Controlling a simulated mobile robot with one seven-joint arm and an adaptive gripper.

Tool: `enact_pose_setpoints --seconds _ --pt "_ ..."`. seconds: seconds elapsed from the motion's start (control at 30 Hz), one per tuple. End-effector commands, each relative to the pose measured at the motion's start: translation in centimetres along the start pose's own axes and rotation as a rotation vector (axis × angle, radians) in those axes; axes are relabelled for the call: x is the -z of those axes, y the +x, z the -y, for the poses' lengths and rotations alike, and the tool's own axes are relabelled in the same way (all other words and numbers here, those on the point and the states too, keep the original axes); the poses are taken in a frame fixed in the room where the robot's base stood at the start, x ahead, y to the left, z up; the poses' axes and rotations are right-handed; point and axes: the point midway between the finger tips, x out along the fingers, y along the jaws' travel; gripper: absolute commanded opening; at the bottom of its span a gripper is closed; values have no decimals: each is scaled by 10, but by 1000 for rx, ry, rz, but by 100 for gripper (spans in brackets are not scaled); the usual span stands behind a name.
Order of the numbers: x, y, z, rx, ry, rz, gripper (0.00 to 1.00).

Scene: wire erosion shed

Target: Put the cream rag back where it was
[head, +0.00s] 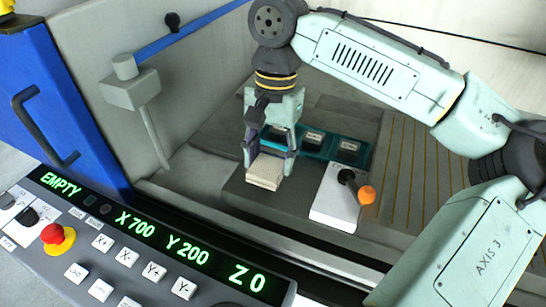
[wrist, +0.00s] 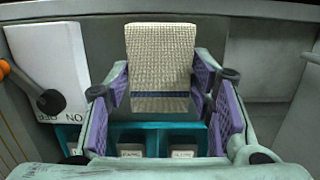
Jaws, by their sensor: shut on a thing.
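The cream rag (head: 265,171) is a folded, woven block with a dark blue stripe across it. It also shows in the wrist view (wrist: 161,55) at the upper middle. My gripper (head: 270,158) is shut on it, with the purple finger pads on either side of the rag in the wrist view (wrist: 160,90). The rag is held in front of a teal tray (head: 272,151) with labelled compartments. From these views I cannot tell whether the rag touches the grey surface under it.
A white switch box (head: 335,205) with a black lever and orange knob (head: 366,195) stands close to the right of the rag. A control panel (head: 140,250) with green readouts runs along the front. A blue machine door frame (head: 70,110) is at left. Grey floor lies left of the rag.

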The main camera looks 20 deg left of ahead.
Motion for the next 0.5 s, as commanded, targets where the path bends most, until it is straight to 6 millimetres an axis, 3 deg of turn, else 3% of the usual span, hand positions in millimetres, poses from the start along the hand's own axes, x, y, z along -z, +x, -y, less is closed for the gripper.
enact_pose_setpoints --seconds 0.17,0.5 --pt "17 -1 2 -1 -1 -1 23" --pt "23 34 3 0 1 -2 23"
